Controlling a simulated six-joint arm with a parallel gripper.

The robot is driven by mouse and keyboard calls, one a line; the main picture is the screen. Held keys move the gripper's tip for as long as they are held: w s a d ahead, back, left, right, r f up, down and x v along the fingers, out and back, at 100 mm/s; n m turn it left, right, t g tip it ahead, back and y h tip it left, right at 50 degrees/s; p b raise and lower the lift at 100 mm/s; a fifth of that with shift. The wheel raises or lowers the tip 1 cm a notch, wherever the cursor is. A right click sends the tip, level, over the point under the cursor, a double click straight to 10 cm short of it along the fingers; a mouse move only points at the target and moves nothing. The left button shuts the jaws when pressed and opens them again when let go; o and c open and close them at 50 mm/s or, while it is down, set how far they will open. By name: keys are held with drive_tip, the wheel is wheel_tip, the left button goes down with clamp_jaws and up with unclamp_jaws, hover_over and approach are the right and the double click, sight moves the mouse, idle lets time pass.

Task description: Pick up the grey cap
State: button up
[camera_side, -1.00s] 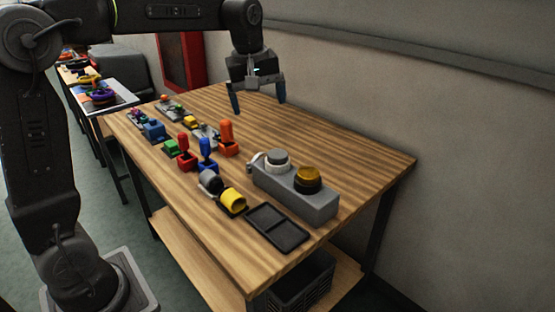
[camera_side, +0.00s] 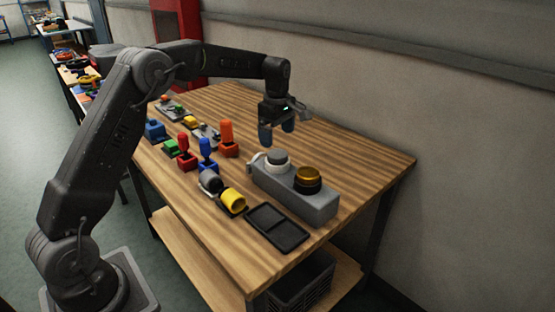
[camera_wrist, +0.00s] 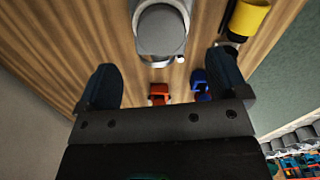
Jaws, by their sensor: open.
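The grey cap (camera_side: 277,157) sits on the left end of a grey block-shaped tank (camera_side: 310,200), with a pale ring-like part beside it. In the wrist view the grey cap (camera_wrist: 162,30) is at the top centre, ahead of the fingertips and between their lines. A dark yellow cap (camera_side: 308,177) sits on the tank's other end. My gripper (camera_side: 277,133) is open and empty, above and just behind the grey cap, apart from it. Its two dark fingers also show in the wrist view (camera_wrist: 163,70).
The wooden table is clear behind, toward the wall.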

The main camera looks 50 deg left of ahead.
sight(277, 153)
drive_tip(key=shift+s+d+f, duration=0.1)
drive_tip(key=shift+f, duration=3)
drive_tip(key=c, duration=1.1)
drive_tip(key=shift+c, duration=0.2)
drive_tip(key=shift+r, duration=0.1)
